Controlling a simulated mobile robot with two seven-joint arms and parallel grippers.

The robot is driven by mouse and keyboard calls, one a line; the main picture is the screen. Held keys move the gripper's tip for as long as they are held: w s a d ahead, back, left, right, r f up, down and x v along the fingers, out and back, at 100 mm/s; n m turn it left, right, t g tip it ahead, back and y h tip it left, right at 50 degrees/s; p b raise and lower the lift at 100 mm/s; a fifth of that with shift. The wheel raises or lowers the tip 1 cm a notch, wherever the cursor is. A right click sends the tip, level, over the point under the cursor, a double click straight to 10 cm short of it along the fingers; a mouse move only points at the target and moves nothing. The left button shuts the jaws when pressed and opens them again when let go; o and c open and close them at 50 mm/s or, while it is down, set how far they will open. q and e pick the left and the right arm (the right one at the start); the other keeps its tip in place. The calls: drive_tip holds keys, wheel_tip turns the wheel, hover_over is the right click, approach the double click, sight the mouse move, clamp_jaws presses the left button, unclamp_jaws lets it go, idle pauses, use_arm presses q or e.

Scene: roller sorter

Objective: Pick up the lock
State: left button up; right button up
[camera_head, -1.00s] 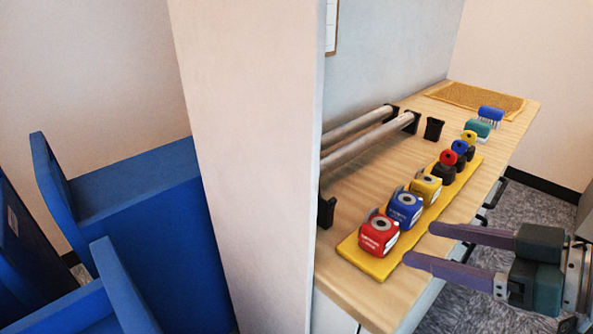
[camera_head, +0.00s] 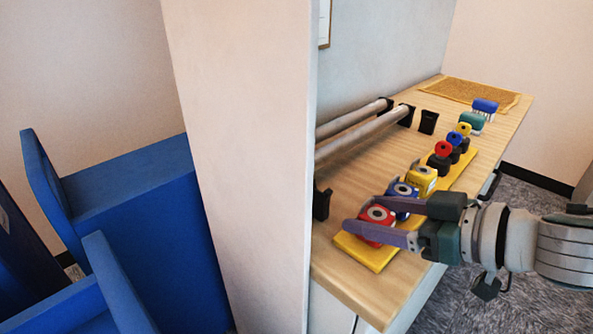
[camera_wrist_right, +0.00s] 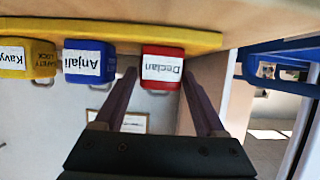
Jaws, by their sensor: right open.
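A red lock (camera_head: 366,219) sits on the near end of a yellow board (camera_head: 362,256). My right gripper (camera_head: 369,214) is open, with one finger on each side of the red lock in the head view. In the right wrist view the red lock (camera_wrist_right: 163,67), labelled "Declan" upside down, shows between and ahead of the fingers (camera_wrist_right: 163,82). A blue lock (camera_head: 403,190), labelled "Anjali", is beside it, partly hidden by a finger. A yellow lock (camera_head: 425,178) follows. I cannot tell whether the fingers touch the red lock. My left gripper is not in view.
Smaller red (camera_head: 442,149), blue (camera_head: 455,139) and yellow round-topped pieces stand farther along the board. Two metal rollers (camera_head: 366,135) on black supports lie behind. A white wall (camera_head: 250,170) and blue panels (camera_head: 130,230) fill the left. A woven mat (camera_head: 470,93) lies at the back.

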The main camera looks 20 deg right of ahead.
clamp_jaws()
idle(0.5)
drive_tip(key=shift+r+p, duration=0.3)
drive_tip(key=shift+r, duration=0.2)
wheel_tip(320, 180, up, 24)
drive_tip(key=p, duration=1.1)
drive_tip(key=shift+f+p, duration=0.25)
drive_tip(key=shift+p, duration=0.1)
